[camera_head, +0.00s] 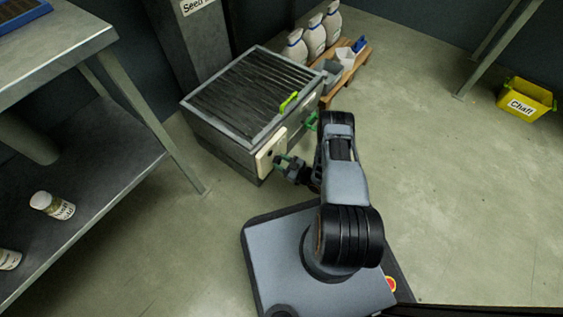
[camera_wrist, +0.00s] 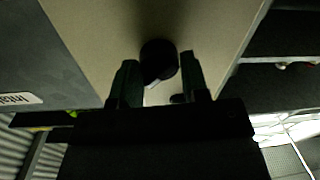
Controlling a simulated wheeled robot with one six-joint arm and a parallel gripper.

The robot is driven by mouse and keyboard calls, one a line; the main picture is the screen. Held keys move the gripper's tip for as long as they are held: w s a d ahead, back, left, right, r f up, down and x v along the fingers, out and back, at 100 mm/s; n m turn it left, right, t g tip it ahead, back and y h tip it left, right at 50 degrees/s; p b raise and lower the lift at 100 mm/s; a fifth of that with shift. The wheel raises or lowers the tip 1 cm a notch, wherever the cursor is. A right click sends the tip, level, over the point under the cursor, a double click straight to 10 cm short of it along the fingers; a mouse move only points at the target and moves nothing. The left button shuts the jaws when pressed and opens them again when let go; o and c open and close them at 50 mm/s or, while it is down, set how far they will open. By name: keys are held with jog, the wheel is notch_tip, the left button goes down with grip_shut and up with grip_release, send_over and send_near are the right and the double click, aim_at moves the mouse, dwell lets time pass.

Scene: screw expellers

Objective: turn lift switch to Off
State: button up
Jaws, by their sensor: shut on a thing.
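The lift switch shows as a round black knob (camera_wrist: 158,60) with a pale mark, on a cream panel (camera_wrist: 95,25) in the wrist view. In the head view the cream panel (camera_head: 265,158) is on the front of the grey slatted-top machine (camera_head: 222,141). My gripper (camera_head: 281,162) is at that panel.
A bright green handle (camera_head: 288,103) sits on the machine's top edge. White jugs (camera_head: 314,37) stand on a pallet behind it. A steel table (camera_head: 110,150) with jars (camera_head: 52,205) is at left. A yellow Chaff bin (camera_head: 526,98) is at far right. Floor at right is clear.

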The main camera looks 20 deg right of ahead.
jog(key=shift+r+n+h+p, duration=0.1)
jog(key=shift+n+h+p, duration=0.4)
jog(key=shift+n, duration=3.9)
jog(key=shift+w, duration=0.1)
jog(key=o, duration=0.9)
